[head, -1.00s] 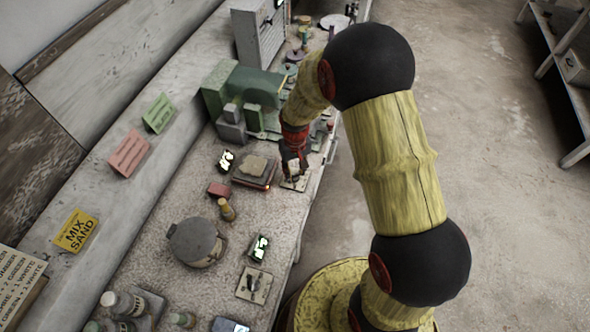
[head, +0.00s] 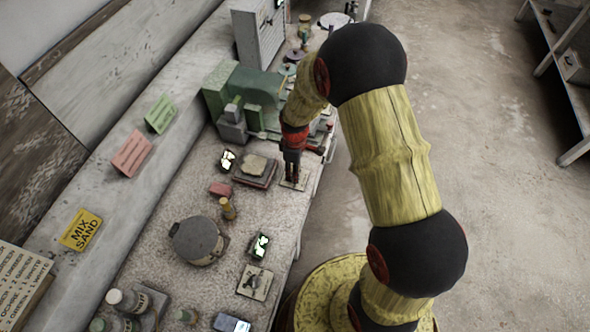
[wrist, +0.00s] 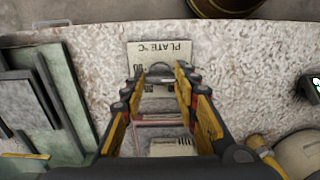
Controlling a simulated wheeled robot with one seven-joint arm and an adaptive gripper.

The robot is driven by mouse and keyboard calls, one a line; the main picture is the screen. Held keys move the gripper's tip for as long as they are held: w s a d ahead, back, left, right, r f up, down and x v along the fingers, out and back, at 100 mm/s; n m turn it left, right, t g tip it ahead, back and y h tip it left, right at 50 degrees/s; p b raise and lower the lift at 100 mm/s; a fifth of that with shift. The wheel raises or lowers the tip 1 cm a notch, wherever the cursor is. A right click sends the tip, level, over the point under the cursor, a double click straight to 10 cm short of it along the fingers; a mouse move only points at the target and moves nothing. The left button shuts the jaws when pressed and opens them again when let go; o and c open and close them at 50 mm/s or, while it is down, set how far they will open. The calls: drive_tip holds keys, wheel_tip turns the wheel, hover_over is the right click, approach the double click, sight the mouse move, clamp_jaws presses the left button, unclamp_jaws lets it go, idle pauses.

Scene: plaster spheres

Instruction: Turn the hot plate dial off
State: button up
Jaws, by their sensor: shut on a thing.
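The hot plate (head: 254,168) stands on the bench with a pale slab on top. Its dial panel (head: 299,184) lies beside it near the bench's front edge. In the wrist view the panel (wrist: 176,50) reads "PLATE °C". My gripper (head: 291,176) points down over the panel. In the wrist view my gripper (wrist: 160,74) has its fingertips shut on the dial (wrist: 160,69), seen as a grey rounded top between them. Most of the dial and its pointer are hidden. No orange glow shows at the hot plate's edge.
A green machine (head: 246,92) stands behind the hot plate. A lit display (head: 228,160), a red block (head: 220,189), a small brown bottle (head: 228,208) and a round lidded pot (head: 198,240) sit nearby. Another panel with a switch (head: 255,282) lies nearer. Open floor is at the right.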

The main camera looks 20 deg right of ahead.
drive_tip(key=shift+n, duration=1.3)
drive_tip(key=o, duration=1.1)
wheel_tip(320, 180, up, 12)
